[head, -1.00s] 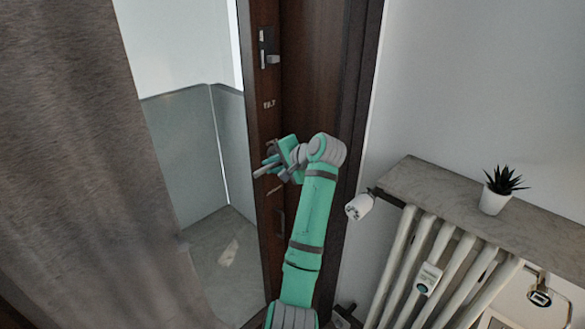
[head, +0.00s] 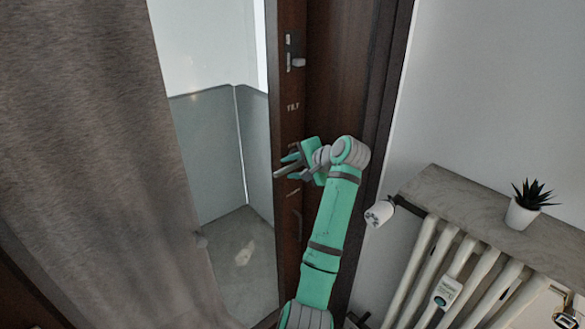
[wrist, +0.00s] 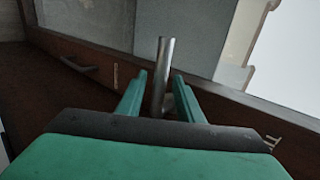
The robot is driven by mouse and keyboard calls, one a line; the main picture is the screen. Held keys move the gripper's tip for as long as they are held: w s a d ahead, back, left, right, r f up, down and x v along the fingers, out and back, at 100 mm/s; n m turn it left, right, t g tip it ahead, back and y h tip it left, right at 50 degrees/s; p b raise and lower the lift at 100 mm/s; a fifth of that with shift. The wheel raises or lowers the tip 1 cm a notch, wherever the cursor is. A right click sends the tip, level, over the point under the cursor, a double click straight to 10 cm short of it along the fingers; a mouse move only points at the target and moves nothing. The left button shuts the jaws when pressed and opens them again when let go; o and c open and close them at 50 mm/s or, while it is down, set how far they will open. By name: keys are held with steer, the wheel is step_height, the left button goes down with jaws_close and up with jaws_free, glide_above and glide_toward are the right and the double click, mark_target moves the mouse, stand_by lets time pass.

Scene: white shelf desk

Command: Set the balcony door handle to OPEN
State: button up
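The balcony door handle, a grey metal lever (wrist: 163,72), stands between the two green fingers of my gripper (wrist: 160,90) in the wrist view. The fingers are open on either side of it, and I see gaps to both fingers. In the head view the lever (head: 286,171) juts left from the dark brown door frame (head: 290,135), and my gripper (head: 291,164) is around it. A TILT label (head: 293,106) is above the lever, and a small mark (head: 293,193) is below it, too small to read. My gripper partly hides the lever's base.
A lock fitting (head: 296,52) sits higher on the frame. A grey curtain (head: 90,160) hangs at left. At right are a radiator (head: 455,265) with a white valve (head: 379,214), a stone shelf (head: 450,195) and a potted plant (head: 523,210).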

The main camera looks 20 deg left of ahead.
steer(key=v, duration=1.1)
steer(key=shift+f, duration=0.15)
